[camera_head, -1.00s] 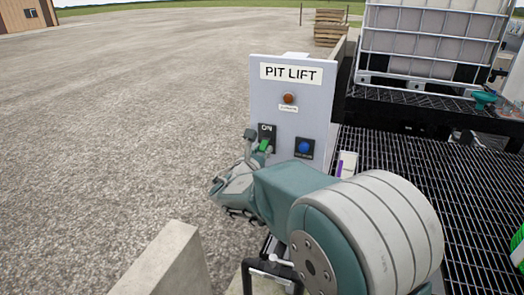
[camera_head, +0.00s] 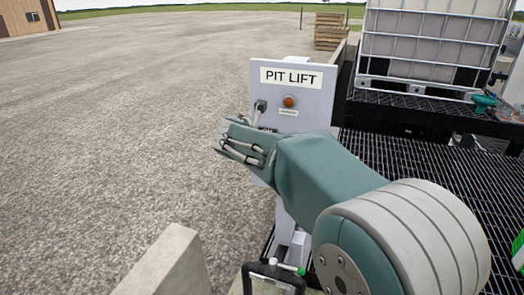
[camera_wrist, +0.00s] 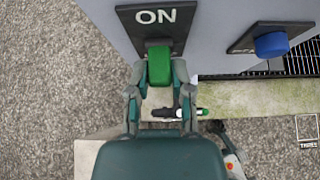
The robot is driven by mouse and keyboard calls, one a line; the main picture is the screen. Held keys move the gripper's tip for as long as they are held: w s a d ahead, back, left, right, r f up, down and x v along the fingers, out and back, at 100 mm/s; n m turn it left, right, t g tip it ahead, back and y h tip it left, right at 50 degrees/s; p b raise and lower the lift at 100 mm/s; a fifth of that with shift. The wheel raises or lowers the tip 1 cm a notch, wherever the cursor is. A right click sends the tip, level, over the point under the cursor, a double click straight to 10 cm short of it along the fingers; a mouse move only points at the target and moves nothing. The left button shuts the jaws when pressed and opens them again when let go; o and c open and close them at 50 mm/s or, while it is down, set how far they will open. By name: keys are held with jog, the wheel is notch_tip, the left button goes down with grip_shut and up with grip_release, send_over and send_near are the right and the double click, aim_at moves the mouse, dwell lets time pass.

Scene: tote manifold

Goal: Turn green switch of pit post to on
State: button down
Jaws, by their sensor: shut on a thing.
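The pit post is a light grey panel (camera_head: 320,100) headed "PIT LIFT" in the head view. Its green switch (camera_wrist: 159,65) shows in the wrist view, just below a black plate (camera_wrist: 157,20) marked "ON". My gripper (camera_wrist: 159,75) is shut on the green switch, with one finger on each side of it. In the head view my gripper and forearm cover the lower panel and hide the green switch.
A blue knob (camera_wrist: 271,44) on a black plate sits right of the switch. An orange light (camera_head: 289,101) is above it on the panel. Open gravel lies left.

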jog(key=shift+w+r+g+y, duration=0.15)
jog(key=shift+r+g+y, duration=0.15)
jog(key=shift+g, duration=0.5)
jog(key=shift+w+r+g+y, duration=0.15)
jog(key=shift+r+g+y, duration=0.15)
jog(key=shift+g, duration=0.5)
jog(key=c, duration=0.5)
grip_release()
jog(key=v, duration=1.1)
jog(key=shift+a+r, duration=0.15)
jog(key=shift+r, duration=0.2)
